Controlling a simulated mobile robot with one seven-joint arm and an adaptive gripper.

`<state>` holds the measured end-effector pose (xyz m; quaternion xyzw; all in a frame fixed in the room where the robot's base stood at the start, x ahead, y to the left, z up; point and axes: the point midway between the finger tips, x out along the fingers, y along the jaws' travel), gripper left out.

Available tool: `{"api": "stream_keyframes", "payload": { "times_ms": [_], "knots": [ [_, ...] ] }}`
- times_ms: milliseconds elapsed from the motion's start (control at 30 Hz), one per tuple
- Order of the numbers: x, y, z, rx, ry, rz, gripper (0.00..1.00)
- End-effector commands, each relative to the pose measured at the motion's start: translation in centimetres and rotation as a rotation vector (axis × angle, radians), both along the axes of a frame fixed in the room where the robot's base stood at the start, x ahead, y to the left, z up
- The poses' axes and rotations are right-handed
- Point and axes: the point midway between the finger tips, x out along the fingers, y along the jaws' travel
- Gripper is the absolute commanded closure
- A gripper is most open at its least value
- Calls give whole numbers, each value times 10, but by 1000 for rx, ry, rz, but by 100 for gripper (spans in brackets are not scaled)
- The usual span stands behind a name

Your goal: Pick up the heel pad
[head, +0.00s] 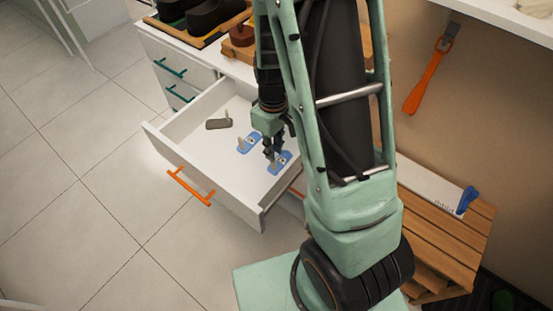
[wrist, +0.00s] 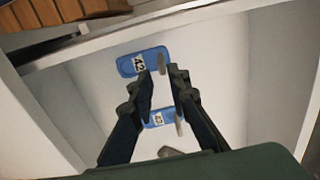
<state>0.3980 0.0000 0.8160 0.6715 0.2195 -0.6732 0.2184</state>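Two blue pads with white number labels and a grey upright tab each lie in the open drawer; I cannot tell which is meant by the heel pad. The nearer blue pad (head: 287,157) is right at my gripper (head: 271,156) in the head view. It is the upper pad (wrist: 128,66) in the wrist view, its label seeming to read 42. The other blue pad (head: 244,147) lies to its left and shows between my fingers (wrist: 161,74) in the wrist view (wrist: 158,122). My gripper is open, fingertips apart, the nearer pad's tab by the right fingertip; contact is unclear.
The white drawer (head: 165,150) with an orange handle (head: 188,187) is pulled out, its walls around the pads. A grey-brown piece (head: 218,123) lies at its left. Dark shoes (head: 205,17) stand above. A wooden slatted bench (head: 450,240) is at right.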

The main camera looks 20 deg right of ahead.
Motion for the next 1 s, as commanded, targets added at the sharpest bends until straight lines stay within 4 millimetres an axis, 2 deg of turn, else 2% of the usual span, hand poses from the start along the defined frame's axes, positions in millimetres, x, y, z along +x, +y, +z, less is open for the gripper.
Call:
{"api": "stream_keyframes", "payload": {
  "times_ms": [100, 267, 600, 933, 1000],
  "knots": [
    [0, -1, -15, -1, 2, -1, 84],
    [0, 0, -24, -1, -1, -2, 84],
    [-3, 1, -66, -2, -1, -2, 84],
    [-2, 1, -71, -1, -3, -1, 84],
    [-2, 1, -71, -1, -3, -1, 92]
  ]
}}
